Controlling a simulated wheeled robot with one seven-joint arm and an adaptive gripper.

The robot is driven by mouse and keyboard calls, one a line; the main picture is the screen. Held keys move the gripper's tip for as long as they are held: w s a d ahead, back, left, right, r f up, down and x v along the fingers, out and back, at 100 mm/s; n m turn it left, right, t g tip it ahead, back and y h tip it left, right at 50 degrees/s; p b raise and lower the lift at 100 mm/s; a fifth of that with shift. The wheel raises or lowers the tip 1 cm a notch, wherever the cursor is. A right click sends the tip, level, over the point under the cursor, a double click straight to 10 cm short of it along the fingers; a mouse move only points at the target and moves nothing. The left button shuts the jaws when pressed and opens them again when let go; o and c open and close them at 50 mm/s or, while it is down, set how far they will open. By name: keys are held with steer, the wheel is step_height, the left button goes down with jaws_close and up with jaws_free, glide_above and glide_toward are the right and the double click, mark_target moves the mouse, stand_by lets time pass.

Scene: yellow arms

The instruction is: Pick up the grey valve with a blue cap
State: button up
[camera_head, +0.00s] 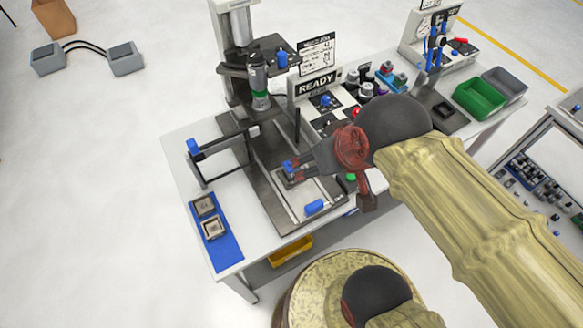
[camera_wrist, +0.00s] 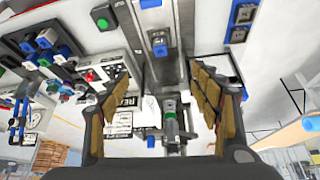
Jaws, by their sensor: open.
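A small part with a blue cap (camera_head: 326,100) stands on the black-and-white board, left of the red button in the head view. Its body is too small to make out, so I cannot tell whether it is the grey valve. Another small grey piece with a blue top (camera_wrist: 160,45) sits on the metal slide in the wrist view; it also shows in the head view (camera_head: 289,165). My gripper (camera_head: 331,184) is over the slide at the table's front. In the wrist view my gripper (camera_wrist: 160,85) has its fingers wide apart with nothing held between them.
A press (camera_head: 259,85) stands behind the slide, beside a READY sign (camera_head: 315,84). Several small parts crowd the board. A blue mat (camera_head: 224,246) with two square pieces lies at the front left. Green (camera_head: 477,98) and grey (camera_head: 505,84) bins stand at the right.

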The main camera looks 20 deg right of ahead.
steer(key=shift+c, duration=0.5)
steer(key=shift+r+p, duration=0.25)
steer(key=shift+p, duration=0.1)
steer(key=shift+c, duration=0.6)
steer(key=shift+g+p, duration=0.3)
steer(key=shift+p, duration=0.35)
steer(key=shift+c, duration=0.4)
steer(key=n+g+p, duration=0.2)
steer(key=g+p, duration=0.3)
steer(key=p, duration=0.7)
glide_above(291, 167)
steer(key=f, duration=1.9)
steer(key=shift+w+d+f, duration=0.3)
steer(key=shift+f+b, duration=0.2)
steer(key=shift+b, duration=0.1)
step_height(291, 167, down, 7)
steer(key=shift+w+a+f, duration=0.1)
steer(key=shift+w+f, duration=0.05)
